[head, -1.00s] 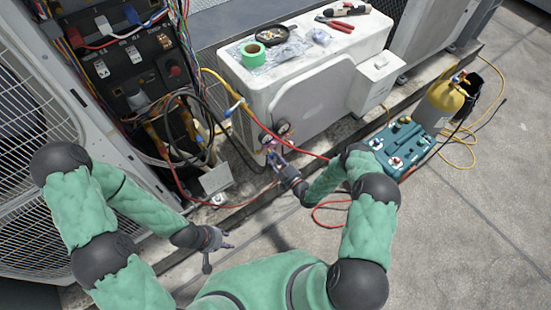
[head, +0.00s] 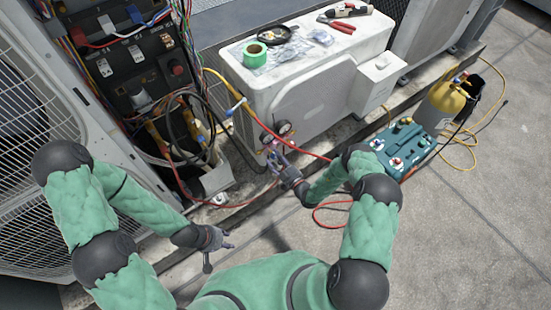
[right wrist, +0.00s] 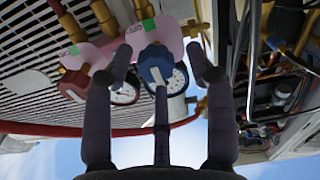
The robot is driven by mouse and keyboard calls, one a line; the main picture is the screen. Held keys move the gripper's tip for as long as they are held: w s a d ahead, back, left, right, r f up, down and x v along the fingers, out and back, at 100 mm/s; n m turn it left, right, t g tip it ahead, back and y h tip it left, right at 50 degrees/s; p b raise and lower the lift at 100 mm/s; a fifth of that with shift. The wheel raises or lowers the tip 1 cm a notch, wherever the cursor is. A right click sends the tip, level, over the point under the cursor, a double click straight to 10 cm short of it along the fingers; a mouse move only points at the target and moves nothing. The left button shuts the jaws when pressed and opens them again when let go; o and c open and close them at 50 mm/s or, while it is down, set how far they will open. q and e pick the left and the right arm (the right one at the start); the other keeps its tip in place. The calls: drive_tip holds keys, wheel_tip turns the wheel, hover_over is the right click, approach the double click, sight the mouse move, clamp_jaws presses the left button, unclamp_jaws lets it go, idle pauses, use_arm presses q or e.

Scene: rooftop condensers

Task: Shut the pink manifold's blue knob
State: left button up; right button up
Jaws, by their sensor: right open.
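The pink manifold (right wrist: 125,42) fills the upper left of the right wrist view, with its blue knob (right wrist: 156,64) facing me and a red knob (right wrist: 74,84) to the left. Two dial gauges sit behind the knobs. My right gripper (right wrist: 162,66) is open, its fingers spread on both sides of the blue knob and one finger below it. I cannot tell whether any finger touches. In the head view my right gripper (head: 275,160) is just below the small manifold and its gauges (head: 283,128). My left gripper (head: 222,241) is open and empty, low over the ground.
A white condenser (head: 310,100) stands behind the manifold, with green tape (head: 254,54) and tools on top. An open electrical cabinet (head: 135,60) with loose wires is at the left. Red and yellow hoses run nearby. A teal case (head: 402,148) and yellow cylinder (head: 446,97) stand right.

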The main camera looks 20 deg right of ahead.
drive_tip(key=v, duration=1.1)
drive_tip(key=shift+s, duration=0.35)
drive_tip(key=shift+a, duration=0.1)
